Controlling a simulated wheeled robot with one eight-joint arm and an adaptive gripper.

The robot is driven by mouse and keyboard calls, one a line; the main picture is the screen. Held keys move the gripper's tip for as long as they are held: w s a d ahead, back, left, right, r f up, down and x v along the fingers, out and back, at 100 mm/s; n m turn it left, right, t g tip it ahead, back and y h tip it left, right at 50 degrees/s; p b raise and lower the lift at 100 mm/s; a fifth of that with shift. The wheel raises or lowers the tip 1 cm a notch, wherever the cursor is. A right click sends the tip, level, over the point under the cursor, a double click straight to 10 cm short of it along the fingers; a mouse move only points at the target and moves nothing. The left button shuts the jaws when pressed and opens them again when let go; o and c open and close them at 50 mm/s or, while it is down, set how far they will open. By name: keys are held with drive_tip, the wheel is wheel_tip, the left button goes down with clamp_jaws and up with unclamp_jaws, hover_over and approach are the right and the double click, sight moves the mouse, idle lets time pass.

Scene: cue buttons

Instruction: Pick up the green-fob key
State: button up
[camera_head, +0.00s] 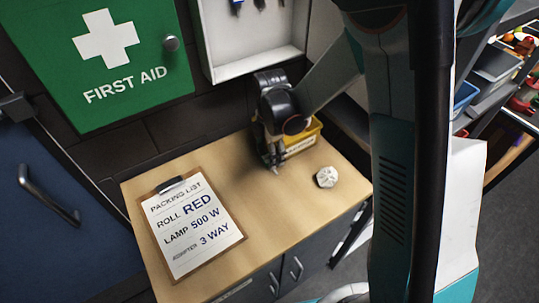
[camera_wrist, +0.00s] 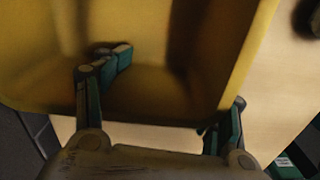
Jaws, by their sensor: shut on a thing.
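The green-fob key cannot be made out in either view. Dark hanging shapes, perhaps keys (camera_head: 237,5), show at the top edge of the head view inside a white open cabinet (camera_head: 256,63); their fob colours are unclear. My gripper (camera_head: 272,162) is low over the wooden counter at the left side of a yellow bin (camera_head: 303,138). In the wrist view the bin (camera_wrist: 200,45) fills the upper part. One finger of my gripper (camera_wrist: 178,82) shows against the bin, the other at its right edge. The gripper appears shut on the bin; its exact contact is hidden.
A green first aid cabinet (camera_head: 130,85) hangs at upper left. Shelves with bins (camera_head: 490,75) stand at right.

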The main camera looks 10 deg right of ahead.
drive_tip(key=shift+r, duration=0.5)
drive_tip(key=shift+c, duration=1.3)
wheel_tip(320, 180, up, 19)
drive_tip(key=p, duration=0.4)
drive_tip(key=shift+p, duration=0.3)
drive_tip(key=shift+c, duration=0.2)
drive_tip(key=shift+w, duration=0.1)
